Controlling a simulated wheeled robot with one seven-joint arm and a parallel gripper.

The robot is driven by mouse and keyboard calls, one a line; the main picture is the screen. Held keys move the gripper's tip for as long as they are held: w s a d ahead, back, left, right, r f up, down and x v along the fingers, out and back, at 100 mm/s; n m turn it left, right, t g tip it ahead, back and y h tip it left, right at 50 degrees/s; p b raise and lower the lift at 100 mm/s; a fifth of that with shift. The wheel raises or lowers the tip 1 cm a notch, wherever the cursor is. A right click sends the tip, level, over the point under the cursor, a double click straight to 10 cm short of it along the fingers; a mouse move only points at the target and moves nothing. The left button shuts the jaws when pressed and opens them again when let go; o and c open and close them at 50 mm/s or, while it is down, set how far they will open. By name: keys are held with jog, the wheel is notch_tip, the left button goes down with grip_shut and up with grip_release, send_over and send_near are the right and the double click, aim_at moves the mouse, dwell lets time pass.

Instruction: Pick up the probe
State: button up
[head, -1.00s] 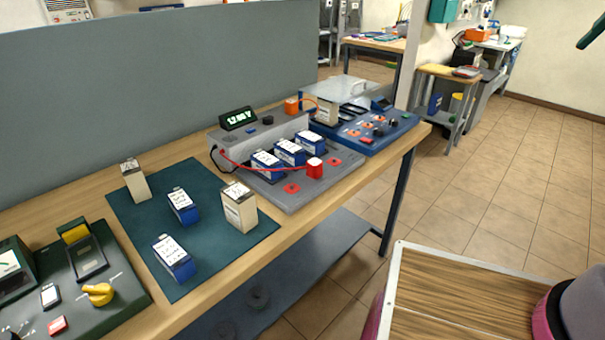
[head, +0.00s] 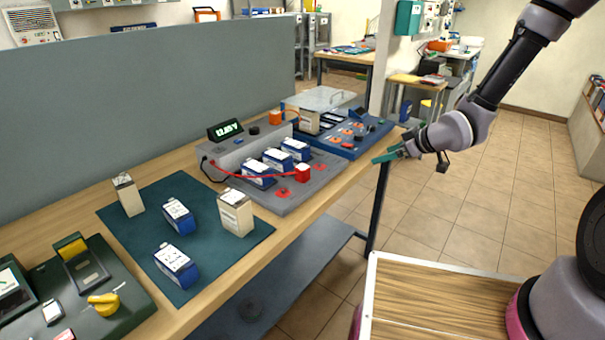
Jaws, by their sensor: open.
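The probe appears to be the red block (head: 303,173) on the end of a red lead (head: 235,180). It stands at the front right of the grey tester (head: 292,196), beside a row of blue-and-white batteries (head: 272,165). The lead runs back to the tester's left side. My gripper (head: 388,152), with green fingertips, is in the air near the right end of the bench, to the right of the probe and apart from it. It is open, with nothing seen between its fingers.
The blue unit (head: 355,144) with a clear lid stands behind the tester. More batteries stand on the green mat (head: 128,222), and a dark green device (head: 100,262) is at the left. A grey partition (head: 130,100) backs the bench (head: 190,318). Floor to the right is open.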

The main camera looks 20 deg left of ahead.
jog(key=s+a+f+n+y, duration=0.1)
jog(key=s+a+f+y, duration=0.25)
jog(key=a, duration=0.25)
jog(key=y, duration=0.5)
send_near(308, 170)
jog(key=a, duration=0.1)
jog(key=shift+t, duration=0.4)
jog(key=x, duration=0.5)
jog(key=shift+a+r, duration=0.2)
jog(key=shift+r, duration=0.2)
jog(key=x, duration=0.2)
jog(key=f+x, duration=0.1)
jog(key=x, duration=0.1)
jog(key=shift+w+a, duration=0.35)
jog(key=shift+a, duration=0.2)
grip_shut()
